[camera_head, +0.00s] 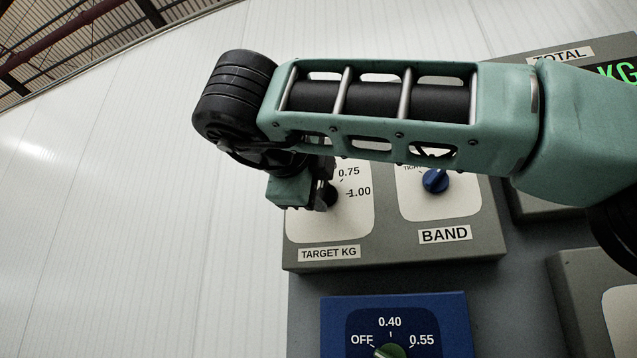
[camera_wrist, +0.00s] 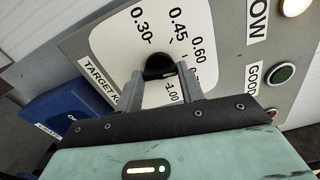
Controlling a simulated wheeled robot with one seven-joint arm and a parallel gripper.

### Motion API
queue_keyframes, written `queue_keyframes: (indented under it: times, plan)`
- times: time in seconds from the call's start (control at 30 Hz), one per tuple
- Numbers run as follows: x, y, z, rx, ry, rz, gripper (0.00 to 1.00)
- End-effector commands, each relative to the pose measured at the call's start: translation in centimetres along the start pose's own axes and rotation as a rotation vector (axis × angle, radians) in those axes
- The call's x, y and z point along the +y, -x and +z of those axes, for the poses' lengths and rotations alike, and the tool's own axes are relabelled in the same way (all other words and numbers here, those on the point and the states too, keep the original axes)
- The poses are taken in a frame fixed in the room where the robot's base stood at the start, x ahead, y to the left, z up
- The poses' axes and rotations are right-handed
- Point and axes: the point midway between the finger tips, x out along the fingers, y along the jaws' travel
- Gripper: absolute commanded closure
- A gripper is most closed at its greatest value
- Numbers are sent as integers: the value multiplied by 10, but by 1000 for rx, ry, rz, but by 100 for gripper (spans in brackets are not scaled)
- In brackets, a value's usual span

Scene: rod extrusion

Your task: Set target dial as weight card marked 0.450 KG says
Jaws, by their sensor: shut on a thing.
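The target dial has a white face (camera_head: 352,220) above a "TARGET KG" label, with marks 0.75 and 1.00 readable in the head view. In the wrist view its face (camera_wrist: 196,30) shows 0.30, 0.45, 0.60 and 1.00 around a black knob (camera_wrist: 159,66). My gripper (camera_wrist: 161,78) is shut on this knob, one finger on each side. In the head view my gripper (camera_head: 322,195) covers much of the dial's left side. Which mark the knob points to cannot be told. The weight card is not in view.
Right of the target dial is a blue BAND knob (camera_head: 435,181). Below is a blue panel (camera_head: 455,312) with a green knob (camera_head: 392,352). A green-lit display (camera_head: 620,72) is at upper right.

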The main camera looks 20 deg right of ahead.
Motion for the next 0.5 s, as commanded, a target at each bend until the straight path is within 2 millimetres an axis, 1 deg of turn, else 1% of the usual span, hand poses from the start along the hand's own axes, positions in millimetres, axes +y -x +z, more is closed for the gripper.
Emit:
queue_keyframes:
  times: [0.5]
  plan:
    - [-2, 0, 1, 0, 492, 1, 85]
